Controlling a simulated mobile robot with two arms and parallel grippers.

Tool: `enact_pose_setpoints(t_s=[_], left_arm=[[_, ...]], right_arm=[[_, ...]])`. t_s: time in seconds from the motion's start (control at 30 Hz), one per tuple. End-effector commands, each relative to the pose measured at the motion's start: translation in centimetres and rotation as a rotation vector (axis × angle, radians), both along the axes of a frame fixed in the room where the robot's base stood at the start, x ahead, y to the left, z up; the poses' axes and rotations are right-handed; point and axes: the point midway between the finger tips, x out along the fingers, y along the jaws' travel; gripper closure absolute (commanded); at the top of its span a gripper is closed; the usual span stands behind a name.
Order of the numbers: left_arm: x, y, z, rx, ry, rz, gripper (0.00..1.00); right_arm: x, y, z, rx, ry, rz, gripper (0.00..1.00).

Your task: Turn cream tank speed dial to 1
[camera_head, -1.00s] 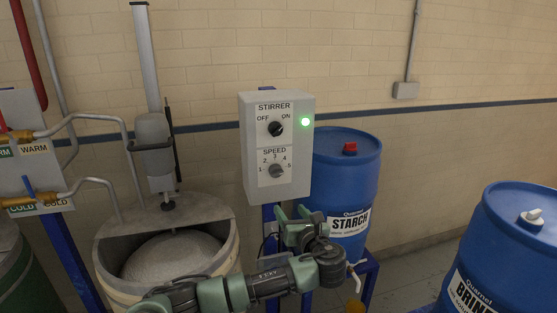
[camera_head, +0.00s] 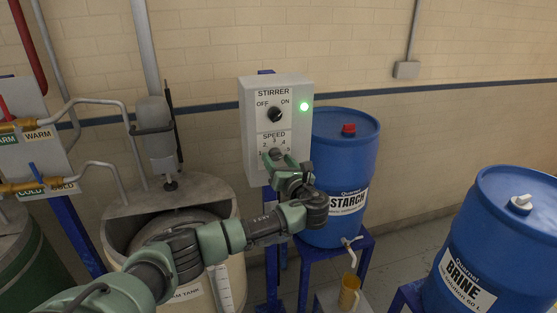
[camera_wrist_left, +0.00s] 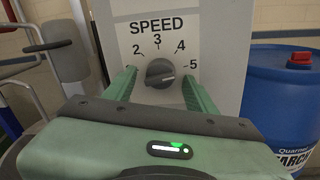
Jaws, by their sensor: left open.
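The grey stirrer box (camera_head: 249,135) carries the round speed dial (camera_wrist_left: 160,73), marked 2 to 5 in the left wrist view. The dial's pale pointer mark looks turned toward the right, near 5. The 1 is hidden there by a finger. My left gripper (camera_head: 288,164) is at the speed panel, open. In the left wrist view its green fingers (camera_wrist_left: 160,88) stand on either side of the dial, apart from it. The cream tank (camera_head: 225,270) stands below left, partly behind my arm. My right gripper is not in view.
The stirrer switch (camera_head: 274,114) sits above the dial, beside a lit green lamp (camera_head: 304,107). A blue starch barrel (camera_head: 345,150) stands close right of the box, and a brine barrel (camera_head: 500,230) further right. Pipes (camera_head: 85,105) are at left.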

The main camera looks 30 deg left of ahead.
Motion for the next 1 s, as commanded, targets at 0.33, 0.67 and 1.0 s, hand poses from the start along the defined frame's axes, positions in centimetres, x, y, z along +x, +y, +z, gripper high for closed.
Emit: enact_pose_setpoints(t_s=[0.33, 0.67, 1.0], left_arm=[[0.0, 0.0, 0.0, 0.000, 0.000, 0.000, 1.00], [0.0, -0.1, -0.1, -0.040, -0.045, 0.000, 1.00], [0.1, -0.2, -0.2, -0.203, -0.234, -0.001, 1.00]], right_arm=[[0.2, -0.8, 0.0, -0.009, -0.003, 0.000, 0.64], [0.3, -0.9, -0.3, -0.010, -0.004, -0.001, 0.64], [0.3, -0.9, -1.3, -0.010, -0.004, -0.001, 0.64]])
